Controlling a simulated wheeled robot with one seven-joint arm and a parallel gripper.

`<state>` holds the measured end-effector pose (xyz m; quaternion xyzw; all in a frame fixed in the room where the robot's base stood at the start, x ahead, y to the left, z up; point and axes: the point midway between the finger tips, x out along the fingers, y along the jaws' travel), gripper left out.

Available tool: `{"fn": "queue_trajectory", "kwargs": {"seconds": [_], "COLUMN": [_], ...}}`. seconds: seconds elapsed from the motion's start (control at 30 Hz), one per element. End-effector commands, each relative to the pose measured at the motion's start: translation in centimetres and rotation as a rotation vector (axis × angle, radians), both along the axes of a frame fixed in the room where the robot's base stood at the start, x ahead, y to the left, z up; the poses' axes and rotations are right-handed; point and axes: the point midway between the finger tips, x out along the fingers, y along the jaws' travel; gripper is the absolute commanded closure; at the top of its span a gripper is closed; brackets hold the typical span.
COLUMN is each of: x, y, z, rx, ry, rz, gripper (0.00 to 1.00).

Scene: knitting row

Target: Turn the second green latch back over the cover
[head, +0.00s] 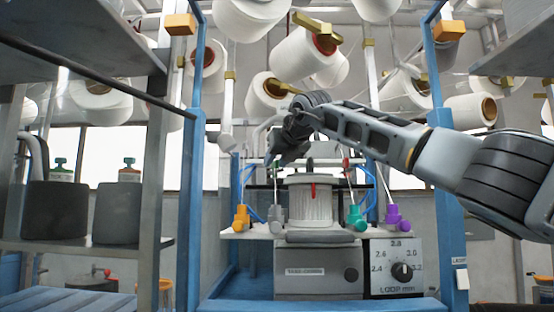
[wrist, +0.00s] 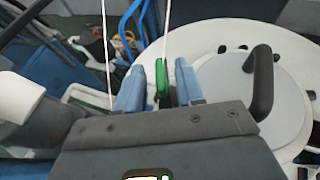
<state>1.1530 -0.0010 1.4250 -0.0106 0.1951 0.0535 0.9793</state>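In the wrist view, a green latch (wrist: 162,81) stands between the two blue fingertips of my gripper (wrist: 160,84). The fingers are apart, with a small gap showing on each side of the latch. The round pale cover (wrist: 225,90) with a dark bar handle (wrist: 262,85) lies just right of the fingers. In the head view, my gripper (head: 274,158) is at the upper left of the white ribbed cylinder (head: 310,205), and the green latch cannot be made out there. The lower part of the latch is hidden by my gripper's body.
A red tab (head: 313,191) shows on the cylinder's front. Orange, grey, teal (head: 356,217) and purple (head: 394,216) yarn guides stand around it. Thin pale yarns run up close to my fingers. Blue posts (head: 191,200) flank the machine, and a dial box (head: 400,268) sits below.

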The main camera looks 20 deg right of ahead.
Motion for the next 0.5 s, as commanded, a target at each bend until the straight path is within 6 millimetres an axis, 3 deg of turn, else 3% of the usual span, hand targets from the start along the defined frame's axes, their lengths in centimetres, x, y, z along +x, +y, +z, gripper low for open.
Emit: {"fn": "queue_trajectory", "kwargs": {"seconds": [0.37, 0.5], "x": [-0.03, -0.03], "y": [-0.01, -0.01], "z": [0.03, 0.05], "rx": [0.0, 0.0], "ry": [0.0, 0.0], "rz": [0.0, 0.0], "gripper": [0.98, 1.0]}}
